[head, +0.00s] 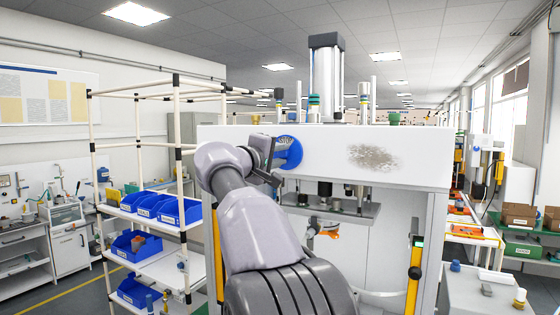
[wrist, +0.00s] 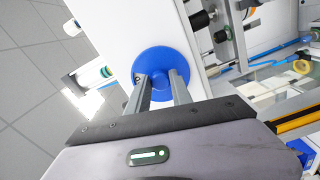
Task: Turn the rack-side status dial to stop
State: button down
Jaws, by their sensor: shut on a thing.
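The blue round dial (head: 292,152) is on the left part of the press's white front panel, on the side near the rack. In the wrist view the dial (wrist: 178,58) fills the middle, with a raised blue grip between the fingers. My gripper (head: 271,158) reaches the dial from the left front. In the wrist view my gripper (wrist: 160,84) is shut on the dial's grip, one finger on each side. A small dark and white mark shows at the dial's left edge, too small to read. The fingers hide part of the dial's lower face.
The white press panel (head: 325,142) carries a worn grey patch to the right of the dial. Press tooling (head: 330,192) hangs below it. A rack (head: 177,120) with blue bins stands close on the left. A yellow post (head: 414,270) stands at the right.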

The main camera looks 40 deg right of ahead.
jog(key=shift+m, duration=0.3)
jog(key=c, duration=1.1)
grip_release()
jog(key=shift+c, duration=0.2)
jog(key=b+v, duration=0.3)
jog(key=v, duration=1.4)
jog(key=shift+a, duration=0.2)
jog(key=shift+s, duration=0.1)
